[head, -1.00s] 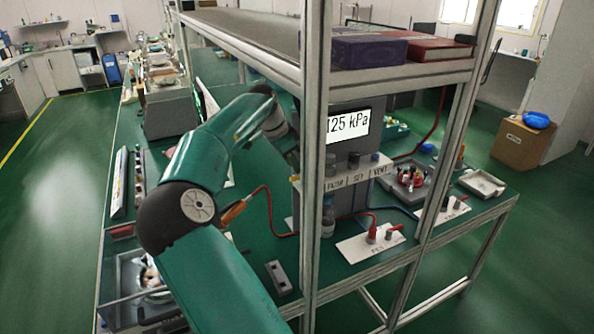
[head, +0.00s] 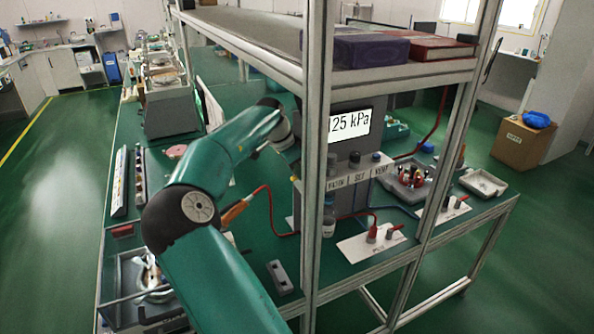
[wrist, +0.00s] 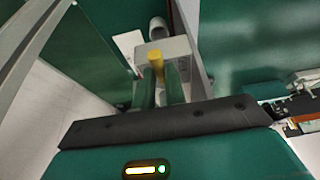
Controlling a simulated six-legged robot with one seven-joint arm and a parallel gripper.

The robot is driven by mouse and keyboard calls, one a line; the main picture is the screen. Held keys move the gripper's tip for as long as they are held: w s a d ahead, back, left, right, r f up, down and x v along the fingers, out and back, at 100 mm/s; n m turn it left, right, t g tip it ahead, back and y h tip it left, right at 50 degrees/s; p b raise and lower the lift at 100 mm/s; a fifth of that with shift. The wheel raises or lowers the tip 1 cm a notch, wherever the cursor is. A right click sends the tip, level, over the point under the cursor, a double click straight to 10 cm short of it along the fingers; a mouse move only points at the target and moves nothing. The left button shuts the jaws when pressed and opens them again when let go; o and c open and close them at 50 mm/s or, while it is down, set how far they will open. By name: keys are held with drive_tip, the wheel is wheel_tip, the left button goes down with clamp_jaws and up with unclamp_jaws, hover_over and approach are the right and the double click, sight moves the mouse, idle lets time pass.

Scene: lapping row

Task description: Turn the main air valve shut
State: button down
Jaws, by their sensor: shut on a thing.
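In the wrist view, a short yellow handle (wrist: 155,62) stands on a pale grey block (wrist: 176,50); I take it for the main air valve. My gripper (wrist: 161,88) has its two green fingers close on either side of the handle, shut on it. The fingers hide the handle's lower part, and its exact turn angle is hard to tell. In the head view my gripper and the valve are hidden behind the rack post and the instrument. The instrument's display (head: 350,124) reads about 125 kPa, its first digit partly covered by the post.
A metal rack post (head: 318,170) stands close right of my arm, with a shelf (head: 400,75) above. A red hose (head: 270,205) crosses the green bench. A small grey block (head: 280,277) and a white plate with a red plug (head: 372,234) are near the front edge.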

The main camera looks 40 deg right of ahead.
drive_tip(key=shift+s+n+t, duration=0.35)
drive_tip(key=shift+n+t, duration=0.05)
drive_tip(key=shift+n, duration=0.6)
drive_tip(key=shift+s+n+t, duration=0.3)
drive_tip(key=shift+n+t, duration=0.1)
drive_tip(key=shift+n, duration=0.6)
drive_tip(key=shift+s+n+t, duration=0.35)
drive_tip(key=shift+n+t, duration=0.05)
drive_tip(key=shift+n, duration=0.6)
drive_tip(key=shift+r, duration=0.1)
drive_tip(key=c, duration=1.5)
unclamp_jaws()
drive_tip(key=shift+o, duration=0.2)
